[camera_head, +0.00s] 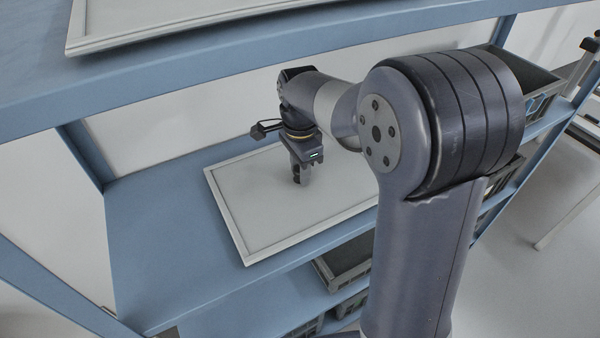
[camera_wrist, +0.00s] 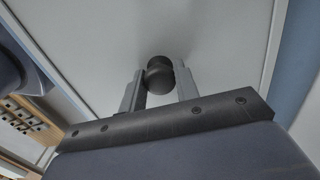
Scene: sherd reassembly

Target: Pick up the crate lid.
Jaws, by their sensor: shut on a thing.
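The crate lid (camera_head: 238,208) is a flat, pale grey rectangular panel with a raised rim, at the blue shelf in the head view. It also fills most of the wrist view (camera_wrist: 100,40). My gripper (camera_head: 300,178) points down at the middle of the lid. In the wrist view my gripper (camera_wrist: 160,88) is shut on a dark round knob (camera_wrist: 160,72), with one finger on each side. The knob stands on the lid's upper face. I cannot tell whether the lid rests on the shelf or is slightly raised.
The blue shelf (camera_head: 150,235) has bare room left of the lid. Another pale panel (camera_head: 130,22) lies on the shelf above. Grey crates (camera_head: 350,262) stand on the shelf below, and a dark crate (camera_head: 540,85) stands at the right. A blue upright (camera_head: 82,155) is at the left.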

